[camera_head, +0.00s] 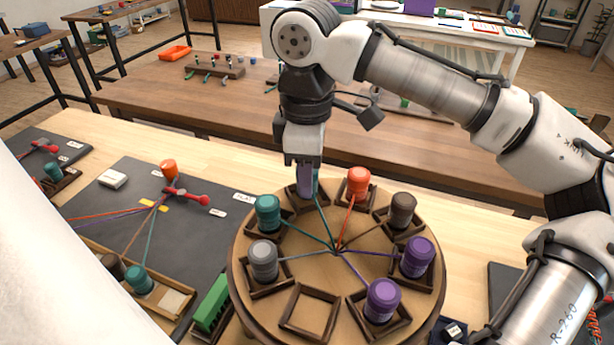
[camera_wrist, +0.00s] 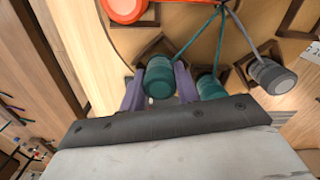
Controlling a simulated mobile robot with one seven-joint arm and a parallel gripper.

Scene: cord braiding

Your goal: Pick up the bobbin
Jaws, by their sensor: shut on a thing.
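My gripper (camera_head: 306,184) points down at the far edge of a round wooden disc (camera_head: 320,232). It is shut on a teal bobbin (camera_wrist: 158,78), which sits between its two purple fingers in the wrist view. In the head view most of this bobbin is hidden behind a finger, and a teal cord runs from it to the disc's centre. The bobbin is at its square wooden holder; I cannot tell whether it is clear of it. Another teal bobbin (camera_head: 268,212) stands to the left, and an orange bobbin (camera_head: 358,182) to the right.
Around the disc stand a grey bobbin (camera_head: 263,260), a brown bobbin (camera_head: 402,210) and two purple bobbins (camera_head: 417,257). The front holder (camera_head: 309,312) is empty. A dark mat (camera_head: 110,215) with a red tool (camera_head: 185,192) lies left; a green block (camera_head: 212,303) is beside the disc.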

